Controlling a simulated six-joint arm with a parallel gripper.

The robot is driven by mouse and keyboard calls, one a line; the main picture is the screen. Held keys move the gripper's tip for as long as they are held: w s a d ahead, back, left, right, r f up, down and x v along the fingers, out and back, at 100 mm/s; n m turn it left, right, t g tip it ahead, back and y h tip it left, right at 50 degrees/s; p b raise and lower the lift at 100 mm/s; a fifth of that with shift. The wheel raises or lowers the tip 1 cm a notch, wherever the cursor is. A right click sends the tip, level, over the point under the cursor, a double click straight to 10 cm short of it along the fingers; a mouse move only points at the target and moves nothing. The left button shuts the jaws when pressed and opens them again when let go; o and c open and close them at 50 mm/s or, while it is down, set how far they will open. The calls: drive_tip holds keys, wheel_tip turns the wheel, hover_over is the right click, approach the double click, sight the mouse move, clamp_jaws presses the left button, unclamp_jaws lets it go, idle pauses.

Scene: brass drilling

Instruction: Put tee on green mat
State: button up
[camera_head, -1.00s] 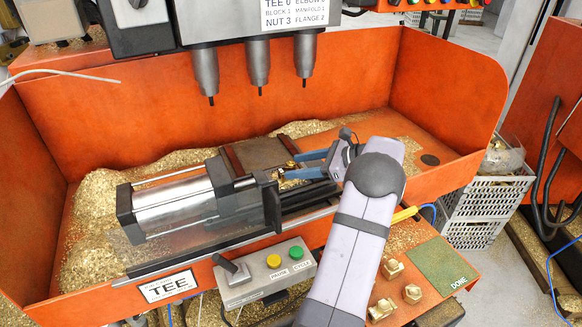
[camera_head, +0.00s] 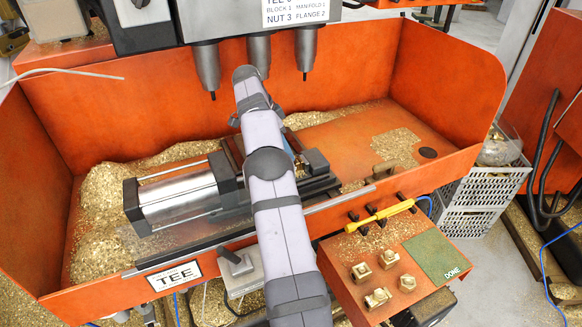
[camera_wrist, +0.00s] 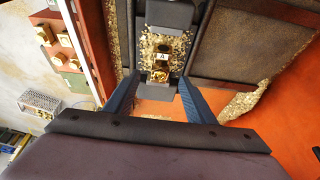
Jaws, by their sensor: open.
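In the wrist view my gripper (camera_wrist: 158,83) is open, its two blue fingers spread to either side of the vise jaws. Between the fingers sits a small brass fitting (camera_wrist: 160,75), which looks like the tee, among brass chips beside a plate marked "A". I cannot tell whether the fingers touch anything. In the head view my arm hides the fitting and most of the gripper. The green mat (camera_head: 437,257), marked "DONE", lies bare on the orange shelf at the front right. It also shows at the left in the wrist view (camera_wrist: 77,82).
Several brass fittings (camera_head: 380,297) stand on the shelf left of the mat. A yellow-handled tool (camera_head: 380,216) lies across black pegs behind it. Drill spindles (camera_head: 205,70) hang above the vise (camera_head: 175,198). The orange tray wall (camera_head: 450,95) surrounds the work area.

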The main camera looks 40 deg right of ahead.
drive_tip(key=shift+d, duration=0.1)
drive_tip(key=shift+x, duration=1.05)
drive_tip(key=shift+p+x, duration=1.45)
drive_tip(key=shift+x, duration=1.1)
clamp_jaws()
drive_tip(key=shift+r, duration=0.1)
